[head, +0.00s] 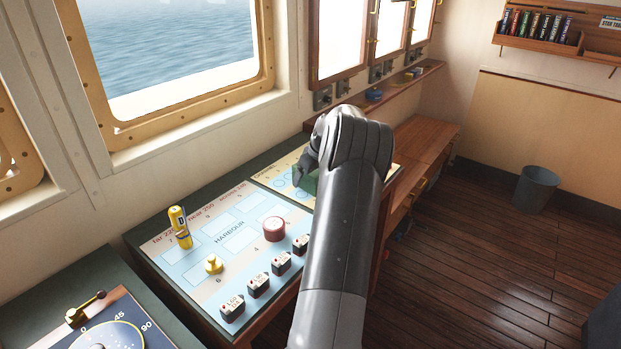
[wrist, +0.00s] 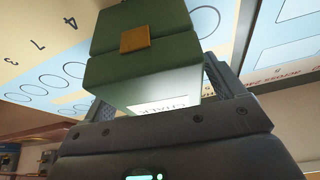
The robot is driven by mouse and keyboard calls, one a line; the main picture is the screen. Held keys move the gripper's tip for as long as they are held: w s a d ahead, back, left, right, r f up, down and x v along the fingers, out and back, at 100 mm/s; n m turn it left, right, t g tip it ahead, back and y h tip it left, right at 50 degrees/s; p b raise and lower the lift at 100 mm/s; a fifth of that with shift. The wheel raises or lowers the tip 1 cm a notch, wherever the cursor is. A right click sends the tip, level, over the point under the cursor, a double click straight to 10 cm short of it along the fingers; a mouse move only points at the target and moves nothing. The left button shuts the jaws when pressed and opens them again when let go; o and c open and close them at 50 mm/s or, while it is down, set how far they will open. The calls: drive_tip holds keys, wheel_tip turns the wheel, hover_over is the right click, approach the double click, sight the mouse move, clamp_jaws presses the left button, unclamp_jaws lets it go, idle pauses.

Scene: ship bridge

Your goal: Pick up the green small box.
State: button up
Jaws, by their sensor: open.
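The green small box (head: 307,183) stands on the chart-like panel at the far end of the console in the head view, partly hidden by my arm. In the wrist view the green box (wrist: 150,45) is close, with a tan clasp on its side and a white label with print. My gripper (wrist: 155,95) is open, with one finger on either side of the box's near part. I cannot tell whether the fingers touch it. In the head view a fingertip of my gripper (head: 301,174) shows beside the box; the rest is hidden behind my wrist.
The console (head: 205,225) holds a yellow device (head: 180,228), a red round tin (head: 274,229), a yellow knob-like piece (head: 213,264) and several small dark labelled blocks (head: 258,285). A window wall runs along the left. A bin (head: 536,189) stands on the open wooden floor.

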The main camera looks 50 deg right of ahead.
drive_tip(key=shift+f, duration=0.1)
drive_tip(key=shift+c, duration=0.2)
drive_tip(key=c, duration=1.2)
